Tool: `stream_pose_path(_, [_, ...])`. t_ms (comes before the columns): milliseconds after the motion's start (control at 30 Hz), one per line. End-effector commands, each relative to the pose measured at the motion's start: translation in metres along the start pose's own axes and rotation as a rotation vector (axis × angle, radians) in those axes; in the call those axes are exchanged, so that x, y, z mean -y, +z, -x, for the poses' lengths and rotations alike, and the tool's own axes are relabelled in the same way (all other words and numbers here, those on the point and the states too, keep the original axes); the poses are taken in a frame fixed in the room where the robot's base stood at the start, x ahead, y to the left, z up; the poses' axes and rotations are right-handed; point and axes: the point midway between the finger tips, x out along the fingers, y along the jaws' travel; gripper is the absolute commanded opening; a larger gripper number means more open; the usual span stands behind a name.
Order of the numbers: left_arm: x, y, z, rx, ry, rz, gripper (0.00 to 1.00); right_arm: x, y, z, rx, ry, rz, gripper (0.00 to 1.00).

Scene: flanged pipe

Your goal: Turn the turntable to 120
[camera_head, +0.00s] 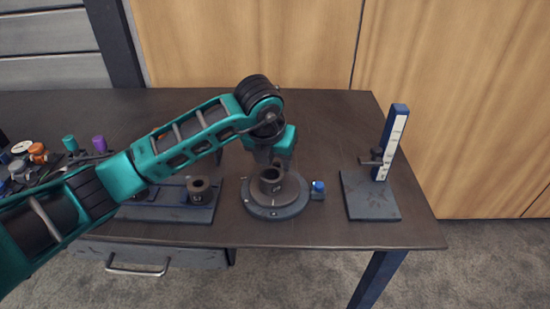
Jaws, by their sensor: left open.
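The turntable (274,209) is a round dark grey disc near the front of the table, with marks around its rim too small to read. A grey flanged pipe piece (270,185) stands upright at its middle. A small blue knob (318,187) sits on a bracket at the turntable's right side. My left gripper (277,165) points down at the far side of the pipe, open. The pipe partly hides its fingertips, and I cannot tell whether they touch it. My right gripper is not in view.
A dark plate (190,212) with a pipe piece (199,188) lies left of the turntable. A height gauge (391,140) with a blue post stands on the right. Several coloured parts (38,152) lie at the far left. The back right of the dark table (335,115) is clear.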

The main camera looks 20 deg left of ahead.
Motion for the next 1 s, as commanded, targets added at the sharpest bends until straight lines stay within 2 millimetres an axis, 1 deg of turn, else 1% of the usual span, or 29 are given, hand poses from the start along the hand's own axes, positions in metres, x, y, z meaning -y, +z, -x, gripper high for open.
stream_pose_path(200, [0.0001, -0.0002, -0.0004, 0.0, 0.0, -0.001, 0.44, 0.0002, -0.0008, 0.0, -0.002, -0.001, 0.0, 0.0])
stream_pose_path(233, [0.0001, -0.0002, -0.0004, 0.0, 0.0, -0.001, 0.42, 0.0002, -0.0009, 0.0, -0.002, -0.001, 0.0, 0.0])
stream_pose_path(667, [0.0, -0.0002, -0.0001, 0.0, 0.0, 0.0, 0.01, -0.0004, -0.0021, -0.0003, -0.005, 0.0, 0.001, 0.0])
stream_pose_path(1000, [0.0, 0.0, -0.0002, 0.0, -0.002, -0.007, 0.0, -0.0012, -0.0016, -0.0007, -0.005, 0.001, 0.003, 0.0])
